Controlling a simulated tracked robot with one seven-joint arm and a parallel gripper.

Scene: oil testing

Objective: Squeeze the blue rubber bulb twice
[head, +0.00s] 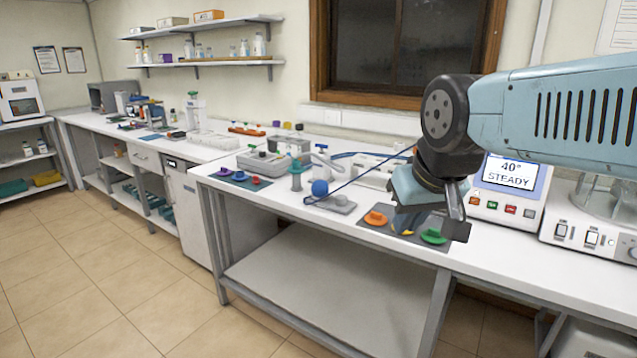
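The blue rubber bulb (320,188) is a small round ball on the white bench. It sits at the back edge of a small grey plate, with thin blue tubing beside it. My gripper (432,228) hangs to the right of the bulb, clear of it, with its fingers pointing down over a dark mat. The two fingers stand apart, and I see nothing held between them. My gripper partly hides the mat and a yellow piece under it.
An orange knob (376,217) and a green knob (433,236) lie on the dark mat (366,225). A grey valve post (296,175) stands left of the bulb. A display unit (510,185) reading "40° STEADY" stands to the right. Bare bench lies in front of the bulb.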

